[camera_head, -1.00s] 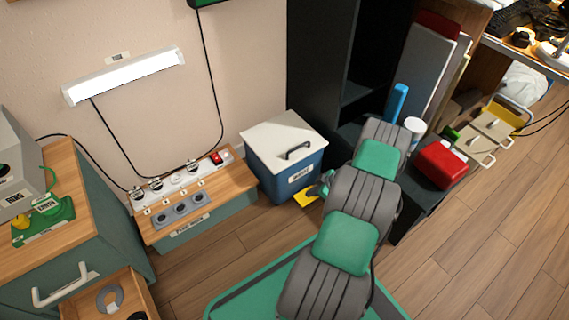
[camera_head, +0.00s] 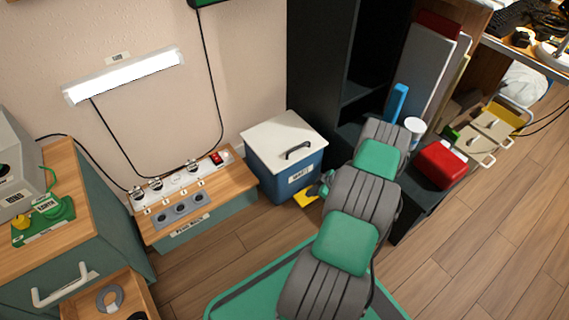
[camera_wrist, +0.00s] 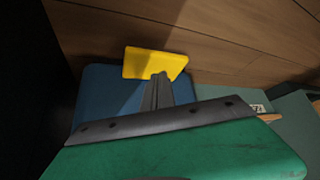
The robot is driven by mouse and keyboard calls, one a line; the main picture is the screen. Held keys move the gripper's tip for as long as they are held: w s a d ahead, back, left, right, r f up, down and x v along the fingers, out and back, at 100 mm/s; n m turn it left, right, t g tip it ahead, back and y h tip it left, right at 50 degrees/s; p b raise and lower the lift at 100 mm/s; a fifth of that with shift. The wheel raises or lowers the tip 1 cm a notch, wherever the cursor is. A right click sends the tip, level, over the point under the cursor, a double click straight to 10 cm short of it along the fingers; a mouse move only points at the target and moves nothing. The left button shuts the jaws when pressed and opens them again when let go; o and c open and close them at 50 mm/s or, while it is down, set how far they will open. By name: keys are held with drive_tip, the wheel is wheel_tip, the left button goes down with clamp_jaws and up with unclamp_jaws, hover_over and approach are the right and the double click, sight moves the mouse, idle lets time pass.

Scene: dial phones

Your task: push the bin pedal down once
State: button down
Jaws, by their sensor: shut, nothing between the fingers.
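The bin (camera_head: 275,172) is a blue box with a closed white lid (camera_head: 277,131) and a dark handle, standing on the floor by the wall. Its yellow pedal (camera_head: 303,202) sticks out low at the front. In the wrist view the pedal (camera_wrist: 140,64) lies just beyond my fingertips, with the blue bin body (camera_wrist: 98,95) beside it. My gripper (camera_wrist: 160,76) is shut and empty, and its tips overlap the pedal's near edge in that view. I cannot tell whether they touch it. In the head view my arm partly hides the gripper beside the pedal.
A wooden-topped bench with dials and sockets (camera_head: 235,185) stands left of the bin. A black shelf unit (camera_head: 320,75) rises behind it. A red box (camera_head: 441,164) sits on a low dark unit at right. Wooden floor is open in front of the bench.

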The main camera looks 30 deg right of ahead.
sight(311, 198)
drive_tip(key=shift+f, duration=2.1)
drive_tip(key=r+p, duration=0.2)
drive_tip(key=r, duration=0.1)
drive_tip(key=r+p, duration=0.2)
drive_tip(key=r, duration=0.1)
drive_tip(key=s+r+p, duration=0.1)
drive_tip(key=r+p, duration=0.1)
drive_tip(key=r, duration=0.1)
drive_tip(key=shift+r, duration=0.1)
